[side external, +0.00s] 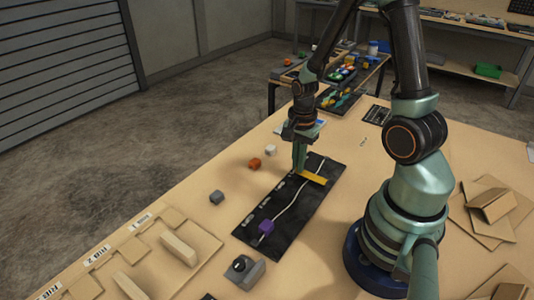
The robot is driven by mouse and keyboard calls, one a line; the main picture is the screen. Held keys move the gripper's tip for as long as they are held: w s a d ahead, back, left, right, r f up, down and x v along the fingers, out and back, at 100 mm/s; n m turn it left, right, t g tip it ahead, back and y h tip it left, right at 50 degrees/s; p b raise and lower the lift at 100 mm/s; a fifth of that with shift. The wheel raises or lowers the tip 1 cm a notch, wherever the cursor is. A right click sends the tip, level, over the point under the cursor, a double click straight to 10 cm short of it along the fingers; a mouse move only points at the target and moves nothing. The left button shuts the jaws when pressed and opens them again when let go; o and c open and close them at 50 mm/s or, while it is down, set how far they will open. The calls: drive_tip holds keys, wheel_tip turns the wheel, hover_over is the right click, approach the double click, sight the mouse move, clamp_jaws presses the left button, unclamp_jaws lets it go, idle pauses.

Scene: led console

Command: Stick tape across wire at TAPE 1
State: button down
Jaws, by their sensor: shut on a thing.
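A black board (255,232) lies on the table with a pale wire (287,206) running along it. The fingertips hide that end. The label TAPE 1 is too small to read here.
Orange (255,163), white (271,150) and grey (216,197) cubes lie left of the board. A grey block with a dark knob (241,265) stands near its front end. Wooden pieces lie at the front left and right. The table between the cubes and left edge is mostly clear.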

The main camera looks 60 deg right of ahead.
drive_tip(key=shift+f, duration=0.7)
idle(1.1)
drive_tip(key=c, duration=1)
unclamp_jaws()
drive_tip(key=shift+o, duration=0.2)
wheel_tip(320, 180, up, 12)
drive_tip(key=a+r+n+t, duration=0.5)
drive_tip(key=a+r+n, duration=0.6)
drive_tip(key=n, duration=0.7)
drive_tip(key=shift+w+a+r+t, duration=0.2)
drive_tip(key=shift+a+r+t, duration=0.1)
drive_tip(key=shift+a+r, duration=0.05)
